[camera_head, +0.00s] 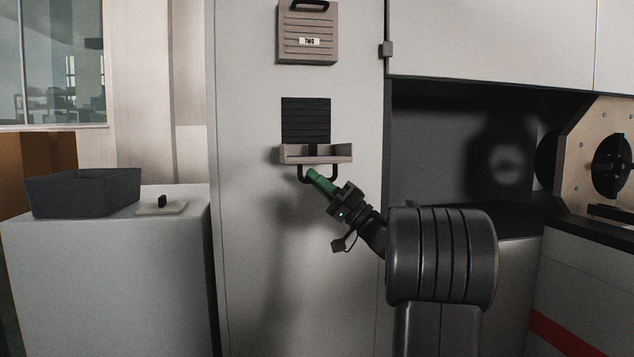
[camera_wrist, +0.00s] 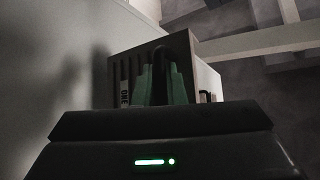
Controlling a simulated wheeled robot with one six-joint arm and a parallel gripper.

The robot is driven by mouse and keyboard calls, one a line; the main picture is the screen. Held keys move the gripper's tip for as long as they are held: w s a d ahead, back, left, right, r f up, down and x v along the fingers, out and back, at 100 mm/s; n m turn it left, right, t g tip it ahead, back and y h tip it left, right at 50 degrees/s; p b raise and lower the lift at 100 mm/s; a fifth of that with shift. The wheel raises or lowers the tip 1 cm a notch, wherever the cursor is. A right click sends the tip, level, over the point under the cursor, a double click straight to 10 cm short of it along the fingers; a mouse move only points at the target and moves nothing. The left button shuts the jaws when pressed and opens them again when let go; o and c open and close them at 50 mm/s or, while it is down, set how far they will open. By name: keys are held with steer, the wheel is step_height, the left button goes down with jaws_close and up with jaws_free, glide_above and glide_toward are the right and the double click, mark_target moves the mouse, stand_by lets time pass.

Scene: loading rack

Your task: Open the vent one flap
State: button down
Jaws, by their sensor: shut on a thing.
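The vent one flap (camera_head: 341,153) stands folded down and out from the grey cabinet front, below a dark louvred opening (camera_head: 305,120). Its dark handle (camera_head: 302,176) hangs under it in the head view. My gripper (camera_head: 314,176), with green fingers, is shut on that handle. In the wrist view the flap (camera_wrist: 193,42) shows with its slats and a label reading ONE (camera_wrist: 124,93). The green fingertips (camera_wrist: 161,84) are close around the dark handle there. My gripper's body hides the lower part of the wrist view.
A second flap labelled TWO (camera_head: 308,52) is shut above on the same cabinet (camera_head: 250,200). A dark bin (camera_head: 82,193) and a small plate with a black knob (camera_head: 161,207) sit on a counter at left. A recess and a panel with a round black part (camera_head: 612,165) are at right.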

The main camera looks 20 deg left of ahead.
steer(key=c, duration=1.5)
jaws_free()
steer(key=shift+w, duration=0.1)
steer(key=p+v, duration=0.2)
steer(key=v, duration=1.2)
steer(key=shift+a, duration=0.15)
steer(key=b+x, duration=0.2)
steer(key=x, duration=1)
steer(key=shift+a+r, duration=0.25)
steer(key=shift+a, duration=0.05)
